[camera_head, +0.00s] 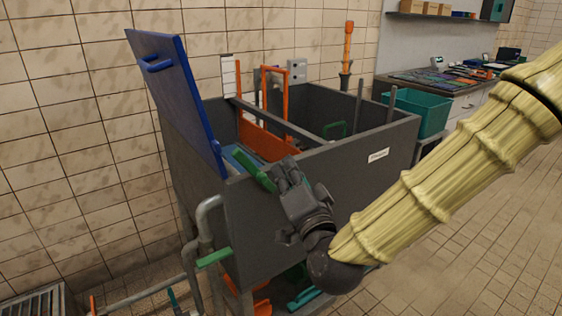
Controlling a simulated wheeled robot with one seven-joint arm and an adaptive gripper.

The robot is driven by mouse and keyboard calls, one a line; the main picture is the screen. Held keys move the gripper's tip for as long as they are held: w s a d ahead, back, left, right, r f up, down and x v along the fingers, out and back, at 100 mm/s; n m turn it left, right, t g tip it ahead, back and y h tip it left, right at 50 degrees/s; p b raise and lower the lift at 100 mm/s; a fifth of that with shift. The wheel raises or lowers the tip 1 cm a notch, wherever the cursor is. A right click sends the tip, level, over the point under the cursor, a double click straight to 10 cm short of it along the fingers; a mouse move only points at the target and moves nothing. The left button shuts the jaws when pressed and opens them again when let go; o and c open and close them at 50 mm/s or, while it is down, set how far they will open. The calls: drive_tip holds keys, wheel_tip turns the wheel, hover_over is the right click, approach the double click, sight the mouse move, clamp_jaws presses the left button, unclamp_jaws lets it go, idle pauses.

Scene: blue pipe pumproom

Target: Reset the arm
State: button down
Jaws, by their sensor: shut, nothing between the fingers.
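My arm, in a pale yellow ribbed sleeve, reaches in from the right edge to the front of a grey tank (330,215). My dark grey gripper (284,170) is at the tank's front rim, pointing up and slightly left. Its fingers are shut and I see nothing held between them. A green bar-shaped handle (254,171) lies just left of the fingertips, over the rim; whether they touch I cannot tell. My gripper and wrist hide part of the tank's front wall and rim.
A blue lid (172,95) stands raised at the tank's left. A grey pipe (205,220) with a green lever (213,257) is at front left. A teal bin (432,115) and workbench (455,92) stand right. The right floor is clear.

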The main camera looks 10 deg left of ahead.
drive_tip(key=shift+s+d, duration=0.1)
drive_tip(key=shift+s, duration=0.1)
drive_tip(key=s+d+f+n+g+h, duration=0.1)
drive_tip(key=d+f+g+h, duration=0.15)
drive_tip(key=f, duration=1.05)
drive_tip(key=d+f+n+g+h, duration=0.1)
drive_tip(key=d+f+g, duration=0.2)
drive_tip(key=f, duration=1)
drive_tip(key=s+d+f+g+h, duration=0.1)
drive_tip(key=s+d+f+g, duration=0.15)
drive_tip(key=f, duration=0.35)
drive_tip(key=s+d+f+n+g+h, duration=0.1)
drive_tip(key=s+d+f, duration=0.3)
drive_tip(key=f, duration=0.3)
drive_tip(key=s+d+f+g+h, duration=0.1)
drive_tip(key=s+d+f+g, duration=0.15)
drive_tip(key=f, duration=0.35)
drive_tip(key=s+d+f+n+g+h, duration=0.1)
drive_tip(key=s+d+f+g+h, duration=0.15)
drive_tip(key=s+d+f, duration=0.7)
drive_tip(key=s+d+f+n+g+h, duration=0.1)
drive_tip(key=s+d+f+g, duration=0.5)
drive_tip(key=s, duration=0.6)
wheel_tip(320, 180, up, 20)
drive_tip(key=t+p, duration=0.2)
drive_tip(key=p, duration=1.6)
drive_tip(key=shift+d+f, duration=0.25)
drive_tip(key=shift+d, duration=0.05)
